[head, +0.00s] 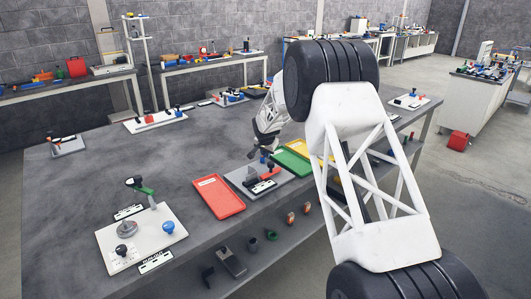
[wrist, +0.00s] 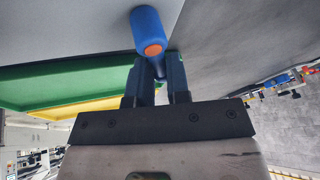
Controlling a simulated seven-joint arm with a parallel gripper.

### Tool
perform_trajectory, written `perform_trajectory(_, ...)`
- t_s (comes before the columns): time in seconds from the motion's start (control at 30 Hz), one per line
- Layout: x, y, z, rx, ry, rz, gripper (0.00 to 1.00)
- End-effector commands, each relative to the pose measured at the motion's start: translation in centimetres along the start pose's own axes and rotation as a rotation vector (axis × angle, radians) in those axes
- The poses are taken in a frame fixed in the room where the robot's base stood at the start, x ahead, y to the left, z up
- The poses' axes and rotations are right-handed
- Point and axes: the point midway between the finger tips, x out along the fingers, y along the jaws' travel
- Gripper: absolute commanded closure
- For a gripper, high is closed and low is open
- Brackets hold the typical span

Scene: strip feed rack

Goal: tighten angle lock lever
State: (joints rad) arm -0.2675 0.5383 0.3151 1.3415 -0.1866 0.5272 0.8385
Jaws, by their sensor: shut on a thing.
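In the head view, my gripper (head: 259,151) is low over a grey base plate (head: 240,175) near the front edge of the bench. The plate carries a fixture with a red block (head: 264,186), dark parts and small blue and red knobs. In the wrist view, a lever with a blue handle (wrist: 147,27) and an orange end cap lies at my fingertips (wrist: 158,66). My gripper is shut on the lever, around its dark narrow part just below the handle. The lever's pivot is hidden in both views.
A red tray (head: 218,197) lies left of the plate, a green tray (head: 292,163) to its right, with yellow beyond. A white fixture board (head: 110,249) with a green lever is at front left. My arm covers the bench's right part. The bench's left middle is clear.

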Motion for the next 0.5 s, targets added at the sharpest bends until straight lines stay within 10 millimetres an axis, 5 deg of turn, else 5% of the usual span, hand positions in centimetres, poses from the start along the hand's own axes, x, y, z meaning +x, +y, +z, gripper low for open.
perform_trajectory(0.5, -0.14, 0.27, -0.03, 0.08, 0.017, 0.033, 1.0)
